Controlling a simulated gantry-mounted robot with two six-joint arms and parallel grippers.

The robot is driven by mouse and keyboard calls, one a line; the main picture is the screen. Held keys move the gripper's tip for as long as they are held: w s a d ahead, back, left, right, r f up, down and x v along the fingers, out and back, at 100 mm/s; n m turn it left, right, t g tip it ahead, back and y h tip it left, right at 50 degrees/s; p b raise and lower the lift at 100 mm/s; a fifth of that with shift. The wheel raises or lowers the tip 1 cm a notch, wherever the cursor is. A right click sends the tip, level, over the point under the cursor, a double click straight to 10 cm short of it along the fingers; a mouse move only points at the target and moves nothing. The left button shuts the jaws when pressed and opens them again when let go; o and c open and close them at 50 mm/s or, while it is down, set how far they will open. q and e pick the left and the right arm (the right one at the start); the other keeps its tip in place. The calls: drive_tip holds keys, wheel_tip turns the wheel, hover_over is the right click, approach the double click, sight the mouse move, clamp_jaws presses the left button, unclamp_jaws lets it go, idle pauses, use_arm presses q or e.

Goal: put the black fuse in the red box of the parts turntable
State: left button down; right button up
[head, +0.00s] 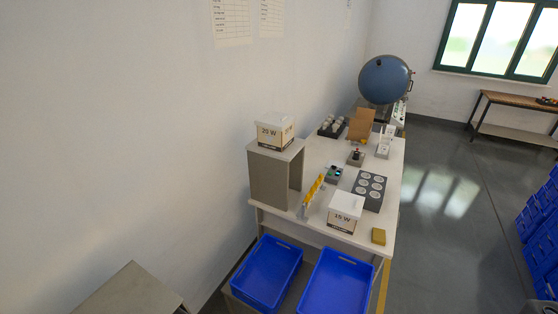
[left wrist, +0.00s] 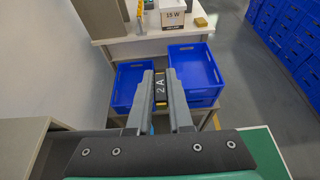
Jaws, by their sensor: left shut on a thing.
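The black fuse (left wrist: 159,92), marked "2 A", is held between the two fingers of my left gripper (left wrist: 160,76) in the left wrist view. The gripper is shut on it, and the fuse is held clear, with blue crates in the background beyond it. Only its marked face shows well; the fingers hide its sides. Neither gripper shows in the head view. I cannot see a parts turntable or a red box in either view.
Grey floor lies right.

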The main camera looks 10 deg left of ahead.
use_arm(q)
drive_tip(key=s+a+r+n+y, duration=0.25)
drive_tip(key=s+a, duration=0.25)
drive_tip(key=a, duration=0.3)
drive_tip(key=s+r+p, duration=0.2)
drive_tip(key=r+p, duration=0.5)
drive_tip(key=s+d+r+m+h+p, duration=0.1)
drive_tip(key=s+r+p, duration=0.1)
drive_tip(key=r+p, duration=0.5)
drive_tip(key=shift+s+r, duration=0.25)
drive_tip(key=shift+r, duration=0.45)
drive_tip(key=shift+m+h, duration=0.25)
